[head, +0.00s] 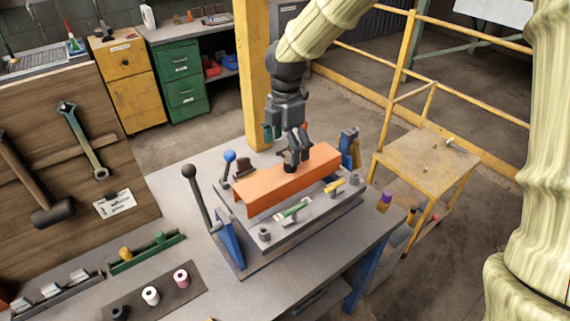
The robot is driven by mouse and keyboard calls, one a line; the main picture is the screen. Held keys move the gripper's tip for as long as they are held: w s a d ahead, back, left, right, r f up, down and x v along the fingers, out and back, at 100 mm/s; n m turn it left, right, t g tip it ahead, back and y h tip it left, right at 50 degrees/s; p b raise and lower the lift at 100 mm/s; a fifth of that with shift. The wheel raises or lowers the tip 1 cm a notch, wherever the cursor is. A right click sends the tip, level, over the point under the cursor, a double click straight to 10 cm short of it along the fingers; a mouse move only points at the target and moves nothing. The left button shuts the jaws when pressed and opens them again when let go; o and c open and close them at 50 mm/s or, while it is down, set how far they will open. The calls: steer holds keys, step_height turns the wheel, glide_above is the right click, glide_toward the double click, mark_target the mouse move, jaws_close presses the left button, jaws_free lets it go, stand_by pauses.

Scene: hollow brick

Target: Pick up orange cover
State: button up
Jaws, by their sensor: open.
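The orange cover (262,187) is a long, folded channel shape. It lies across a grey fixture plate (315,213) on the workbench. My gripper (291,165) points down at the cover's top, right of its middle. Its fingers are open and look very near or touching the cover; I cannot tell which. The fingertips are partly hidden against the cover, and nothing is seen held between them.
A black-knobbed lever (196,195) and a blue-knobbed lever (229,160) stand left of the cover. Small green and yellow parts lie in front of it. A yellow stand (430,160) is at right. Spools (151,295) sit on the bench at front left.

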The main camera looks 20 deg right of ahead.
mark_target(289, 161)
steer(key=shift+s+d+f+p, duration=0.15)
steer(key=shift+s+f+p, duration=0.25)
steer(key=shift+s+f, duration=0.75)
steer(key=shift+f, duration=0.3)
steer(key=shift+w+f, duration=0.8)
steer(key=shift+f, duration=0.05)
steer(key=shift+s+d+f+p, duration=0.35)
steer(key=shift+s+f+p, duration=0.4)
steer(key=shift+p, duration=0.3)
steer(key=shift+w+f, duration=0.25)
steer(key=shift+f, duration=0.85)
steer(key=shift+w+f+p, duration=0.1)
steer(key=shift+f+p, duration=0.2)
steer(key=shift+f, duration=0.15)
steer(key=shift+s+r, duration=0.1)
steer(key=shift+s, duration=0.1)
steer(key=shift+w, duration=0.15)
steer(key=c, duration=1.2)
